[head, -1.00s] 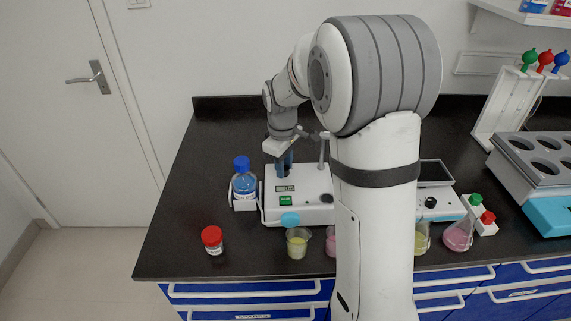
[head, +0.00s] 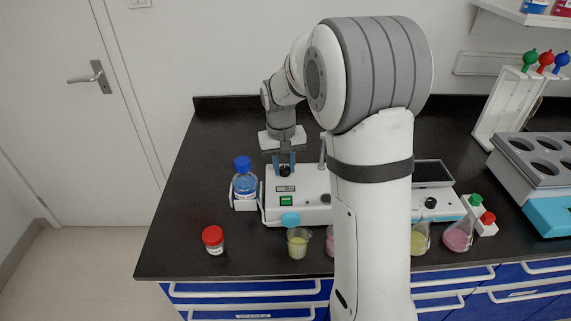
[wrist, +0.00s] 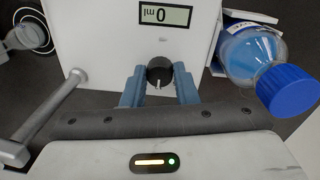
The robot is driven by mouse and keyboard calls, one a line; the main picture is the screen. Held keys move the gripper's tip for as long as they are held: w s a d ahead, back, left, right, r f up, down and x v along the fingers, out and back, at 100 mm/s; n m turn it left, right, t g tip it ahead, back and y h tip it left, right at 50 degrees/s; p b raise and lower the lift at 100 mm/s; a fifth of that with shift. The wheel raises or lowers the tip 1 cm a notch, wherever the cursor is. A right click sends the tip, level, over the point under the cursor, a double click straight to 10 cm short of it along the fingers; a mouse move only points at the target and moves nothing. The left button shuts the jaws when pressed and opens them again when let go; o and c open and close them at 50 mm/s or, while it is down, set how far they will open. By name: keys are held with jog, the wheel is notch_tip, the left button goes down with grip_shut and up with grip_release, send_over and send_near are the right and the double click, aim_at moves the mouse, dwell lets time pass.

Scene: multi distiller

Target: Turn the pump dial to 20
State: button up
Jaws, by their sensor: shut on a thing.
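The pump dial is a black knob (wrist: 159,72) with a white pointer mark, on top of the white pump (head: 308,183). It also shows as a small dark knob (head: 285,171) in the head view. The pump display (wrist: 152,15) appears upside down in the wrist view and reads 0 ml. My gripper (wrist: 159,82) points down over the pump, with one blue finger on each side of the dial, shut on it. In the head view my gripper (head: 284,161) is at the back left of the pump.
A blue-capped bottle (head: 244,180) stands close to the pump's left side. A metal post (wrist: 50,115) rises on the other side of my gripper. A red-capped jar (head: 212,240) and a beaker (head: 298,242) stand in front. The counter's back left is clear.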

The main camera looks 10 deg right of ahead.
aim_at(283, 168)
jog(key=m, duration=0.4)
jog(key=shift+m, duration=0.3)
jog(key=shift+w+m, duration=0.1)
jog(key=shift+m, duration=1.8)
jog(key=o, duration=1)
notch_tip(283, 168, up, 8)
jog(key=shift+w+a+f, duration=0.1)
jog(key=shift+w+a, duration=0.05)
